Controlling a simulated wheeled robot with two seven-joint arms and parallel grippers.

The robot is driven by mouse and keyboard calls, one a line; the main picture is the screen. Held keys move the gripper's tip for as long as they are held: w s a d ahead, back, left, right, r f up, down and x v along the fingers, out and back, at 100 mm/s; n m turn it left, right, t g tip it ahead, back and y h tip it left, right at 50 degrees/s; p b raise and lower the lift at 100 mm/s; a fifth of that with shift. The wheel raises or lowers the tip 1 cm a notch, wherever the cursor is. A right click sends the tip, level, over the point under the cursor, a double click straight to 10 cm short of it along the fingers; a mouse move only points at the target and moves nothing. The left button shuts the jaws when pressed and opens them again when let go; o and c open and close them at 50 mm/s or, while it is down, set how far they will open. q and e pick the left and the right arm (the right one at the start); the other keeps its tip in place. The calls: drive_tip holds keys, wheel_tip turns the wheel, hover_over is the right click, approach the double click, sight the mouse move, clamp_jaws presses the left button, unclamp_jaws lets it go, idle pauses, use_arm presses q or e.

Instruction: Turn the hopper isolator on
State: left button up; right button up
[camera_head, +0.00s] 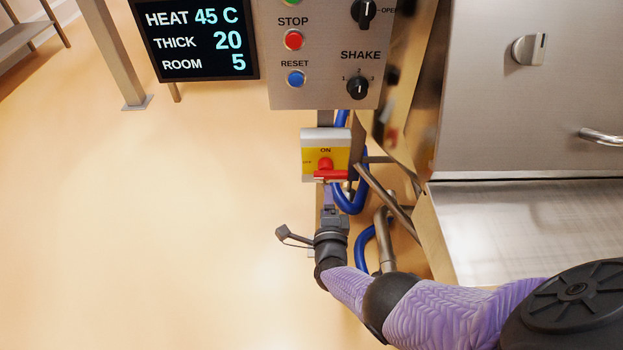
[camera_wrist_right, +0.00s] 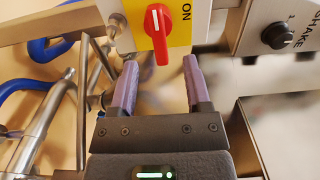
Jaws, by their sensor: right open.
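The hopper isolator (camera_head: 311,142) is a yellow plate on a pale box below the control panel, with a red rotary handle (camera_head: 330,175). Its ON mark is at the top; a small, hard-to-read mark is at its left. The red handle lies crosswise, not pointing up at ON. In the right wrist view the handle (camera_wrist_right: 159,40) has a white line, and ON is to its right. My right gripper (camera_head: 328,192) is just below the isolator. It is open, its purple fingers (camera_wrist_right: 160,64) either side of the handle's end, with gaps visible. My left gripper is not in view.
The control panel (camera_head: 272,58) with buttons and a SHAKE knob (camera_head: 357,87) is above the isolator. Blue hoses (camera_head: 363,245) and metal pipes (camera_head: 384,240) run close on the right. The steel hopper (camera_head: 490,105) fills the right side.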

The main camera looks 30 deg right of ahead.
sight(326, 178)
drive_tip(key=b+x, duration=0.2)
drive_tip(key=x, duration=0.4)
drive_tip(key=shift+w+d+f+b, duration=0.1)
drive_tip(key=shift+w+f+b, duration=0.05)
drive_tip(key=shift+b, duration=0.25)
drive_tip(key=c, duration=0.7)
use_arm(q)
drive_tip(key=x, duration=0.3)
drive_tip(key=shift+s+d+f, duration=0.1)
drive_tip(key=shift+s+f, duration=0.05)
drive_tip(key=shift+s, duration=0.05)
use_arm(e)
clamp_jaws()
